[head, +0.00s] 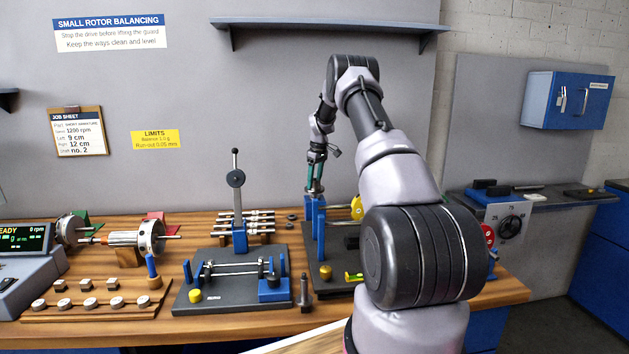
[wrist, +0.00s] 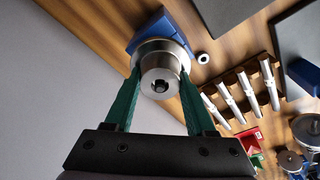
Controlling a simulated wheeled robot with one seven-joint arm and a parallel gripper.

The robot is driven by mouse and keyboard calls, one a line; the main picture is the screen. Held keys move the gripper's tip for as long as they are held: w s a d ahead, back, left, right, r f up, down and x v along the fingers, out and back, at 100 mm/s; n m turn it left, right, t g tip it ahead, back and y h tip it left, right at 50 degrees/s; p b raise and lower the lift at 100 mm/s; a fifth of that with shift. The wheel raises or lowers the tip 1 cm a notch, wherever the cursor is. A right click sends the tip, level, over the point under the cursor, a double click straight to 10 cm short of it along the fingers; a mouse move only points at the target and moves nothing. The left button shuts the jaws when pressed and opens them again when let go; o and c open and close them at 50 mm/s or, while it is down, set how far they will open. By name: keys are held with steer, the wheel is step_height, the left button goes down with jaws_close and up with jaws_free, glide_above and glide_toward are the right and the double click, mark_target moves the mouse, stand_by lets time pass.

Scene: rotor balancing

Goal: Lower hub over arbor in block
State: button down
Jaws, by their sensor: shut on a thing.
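My gripper (wrist: 160,80) is shut on the hub, its two green fingers on either side of the rim. It also shows in the head view (head: 316,180), upright over the back of the bench. The hub (wrist: 158,64) is a silver stepped disc with a bore facing the wrist camera. A dark shape shows in the bore; I cannot tell whether it is the arbor's end. The blue block (wrist: 147,26) shows right behind the hub in the wrist view, partly covered by it. I cannot tell whether hub and block touch. The arbor is not clearly seen.
Several silver shafts lie in a wooden rack (wrist: 241,72) near the block. A small ring (wrist: 203,58) lies loose beside it. A lever press (head: 238,200) and a balancing stand (head: 233,285) stand left of my arm. My arm hides part of the bench's right side.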

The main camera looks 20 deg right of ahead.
steer(key=shift+f, duration=1.05)
steer(key=shift+c, duration=0.8)
jaws_free()
steer(key=shift+f, duration=0.1)
steer(key=shift+c, duration=0.4)
steer(key=shift+r, duration=5.05)
steer(key=shift+r, duration=0.1)
